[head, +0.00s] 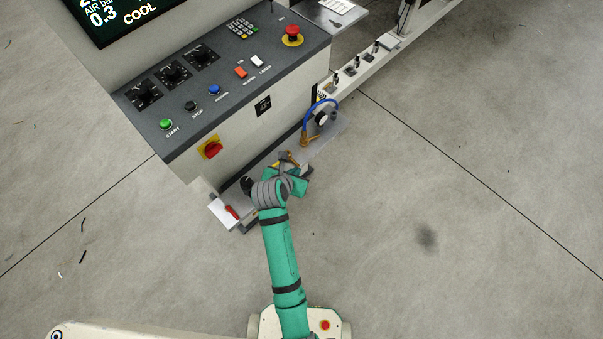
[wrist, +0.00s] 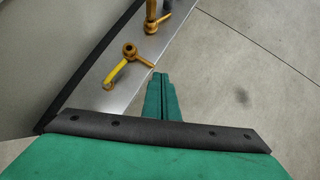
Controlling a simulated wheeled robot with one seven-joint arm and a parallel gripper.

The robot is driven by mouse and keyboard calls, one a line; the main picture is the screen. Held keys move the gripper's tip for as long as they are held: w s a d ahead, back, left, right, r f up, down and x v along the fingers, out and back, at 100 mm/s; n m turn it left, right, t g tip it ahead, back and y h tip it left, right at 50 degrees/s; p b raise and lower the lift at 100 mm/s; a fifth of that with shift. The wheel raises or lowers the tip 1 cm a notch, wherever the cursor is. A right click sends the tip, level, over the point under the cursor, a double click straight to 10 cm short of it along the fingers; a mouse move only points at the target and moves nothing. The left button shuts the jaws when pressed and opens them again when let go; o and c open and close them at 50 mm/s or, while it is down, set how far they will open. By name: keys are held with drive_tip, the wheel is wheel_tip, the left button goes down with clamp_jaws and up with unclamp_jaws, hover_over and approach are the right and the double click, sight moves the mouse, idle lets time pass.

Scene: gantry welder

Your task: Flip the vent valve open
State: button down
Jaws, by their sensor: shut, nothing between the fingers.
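A brass valve (wrist: 129,50) stands on the grey metal shelf in the wrist view. Its yellow lever (wrist: 116,74) points to the lower left, and a brass arm points to the lower right. I see no label saying that this is the vent valve. My gripper (wrist: 160,77) is shut and empty, its tips close to the end of the brass arm; I cannot tell whether they touch. In the head view the brass valve (head: 286,156) shows just beyond my gripper (head: 298,171), partly hidden by my wrist.
A second brass fitting (wrist: 152,20) stands farther along the shelf, with a blue hose (head: 307,117) on it in the head view. A red-handled part (head: 232,211) sits at the shelf's near end. The control panel (head: 222,75) rises behind. Open floor lies to the right.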

drive_tip(key=shift+s+d+r, duration=0.4)
drive_tip(key=shift+d+r, duration=0.25)
drive_tip(key=shift+r, duration=0.15)
drive_tip(key=shift+s+d+r, duration=0.35)
drive_tip(key=shift+d+r, duration=0.25)
drive_tip(key=shift+r, duration=0.2)
drive_tip(key=s+d+m+t+y, duration=0.2)
drive_tip(key=s+m+t, duration=0.2)
drive_tip(key=s+m, duration=1.1)
drive_tip(key=s+d+r+m+t, duration=0.1)
drive_tip(key=s+r+m+t, duration=0.3)
drive_tip(key=s+r+m, duration=0.9)
drive_tip(key=s+m, duration=0.1)
drive_tip(key=m, duration=0.4)
drive_tip(key=shift+s+d, duration=0.15)
drive_tip(key=shift+s, duration=0.1)
